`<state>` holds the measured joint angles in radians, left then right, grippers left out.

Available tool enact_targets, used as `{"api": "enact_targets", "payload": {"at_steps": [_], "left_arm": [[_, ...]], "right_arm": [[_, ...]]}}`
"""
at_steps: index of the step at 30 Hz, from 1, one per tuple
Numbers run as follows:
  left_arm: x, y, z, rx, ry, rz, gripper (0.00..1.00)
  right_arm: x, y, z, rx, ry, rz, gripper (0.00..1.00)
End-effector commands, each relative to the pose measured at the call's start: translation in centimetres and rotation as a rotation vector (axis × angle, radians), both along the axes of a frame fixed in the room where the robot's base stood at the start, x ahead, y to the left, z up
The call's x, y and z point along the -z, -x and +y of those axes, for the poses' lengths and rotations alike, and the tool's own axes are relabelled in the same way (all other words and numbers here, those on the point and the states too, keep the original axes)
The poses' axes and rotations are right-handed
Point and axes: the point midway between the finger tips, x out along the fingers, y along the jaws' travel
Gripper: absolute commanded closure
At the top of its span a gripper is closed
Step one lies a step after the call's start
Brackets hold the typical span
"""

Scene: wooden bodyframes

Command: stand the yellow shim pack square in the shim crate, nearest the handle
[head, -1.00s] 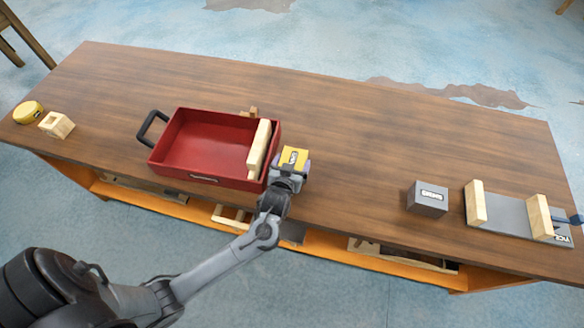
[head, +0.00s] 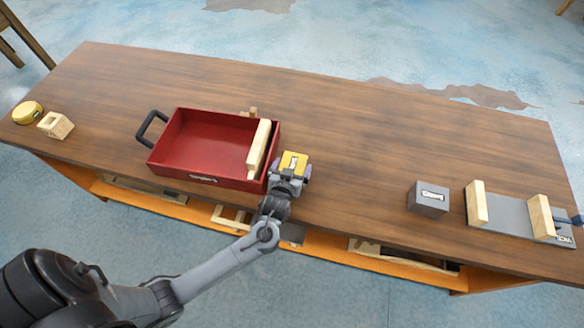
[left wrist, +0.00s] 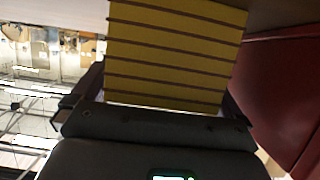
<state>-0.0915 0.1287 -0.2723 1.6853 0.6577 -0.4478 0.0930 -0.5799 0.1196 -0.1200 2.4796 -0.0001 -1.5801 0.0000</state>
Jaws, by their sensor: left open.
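The yellow shim pack (head: 294,162) stands on the bench just right of the red shim crate (head: 205,180). In the left wrist view the pack (left wrist: 175,50) fills the top middle, yellow with dark stripes. My left gripper (head: 290,172) is open at the pack, with a finger on either side of it. The crate's black handle (head: 147,124) is at its left end. A pale wooden block (head: 259,146) stands inside the crate at its right end, away from the handle. The rest of the crate floor is bare. My right gripper is not in view.
A grey labelled block (head: 428,199) and a vice with wooden jaws (head: 478,203) are at the right. A yellow round tin (head: 27,112) and a hollow wooden block (head: 56,125) are at the far left. A small wooden piece (head: 250,111) is behind the crate.

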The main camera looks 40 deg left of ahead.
Motion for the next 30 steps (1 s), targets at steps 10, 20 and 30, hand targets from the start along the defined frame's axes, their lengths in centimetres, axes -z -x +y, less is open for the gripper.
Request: {"api": "enact_targets", "payload": {"at_steps": [10,20,30], "left_arm": [[-1.9,4.0,-1.8,0.001,0.002,0.001,0.0],[-4.0,8.6,-3.8,0.001,0.002,0.0,0.0],[-4.6,10.3,-4.8,0.023,0.02,0.025,0.0]], "right_arm": [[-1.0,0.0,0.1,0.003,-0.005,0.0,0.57],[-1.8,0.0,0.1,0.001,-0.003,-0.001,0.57],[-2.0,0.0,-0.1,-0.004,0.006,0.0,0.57]]}}
